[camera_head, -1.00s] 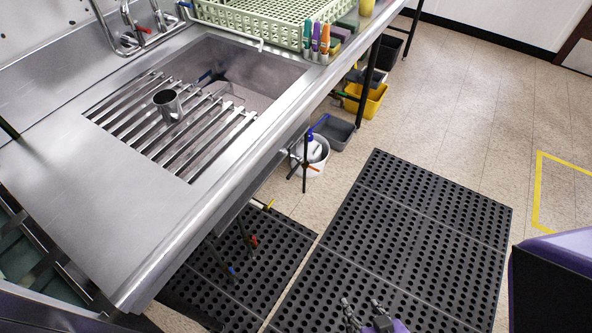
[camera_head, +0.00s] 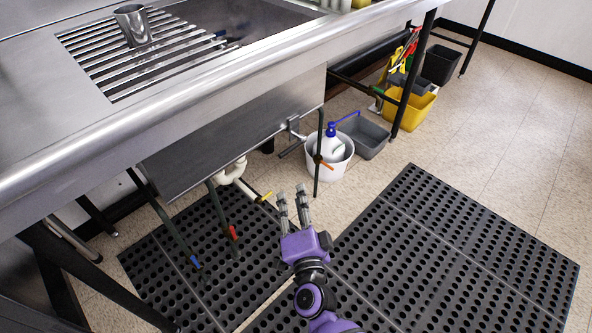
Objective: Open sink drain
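The steel sink (camera_head: 240,22) is at the top, and its basin is partly cut off by the frame edge. Its drain is hidden. Under the basin a white drain pipe (camera_head: 231,176) bends down, and a yellow-tipped lever (camera_head: 265,197) shows beside it. A grey metal fitting (camera_head: 293,130) sticks out of the sink's front underside. My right gripper (camera_head: 291,191) is below the counter, in front of the sink. Its two fingers point up, stand apart and hold nothing. It is just right of the yellow-tipped lever; whether they touch I cannot tell. My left gripper is out of view.
A metal cup (camera_head: 134,27) stands on the slatted rack (camera_head: 105,68). A red-handled rod (camera_head: 232,232) and a blue-handled rod (camera_head: 195,262) stand left of the gripper. A white bucket (camera_head: 330,168), grey tub (camera_head: 368,138) and yellow bin (camera_head: 404,112) stand right. Black mats (camera_head: 450,235) cover the floor.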

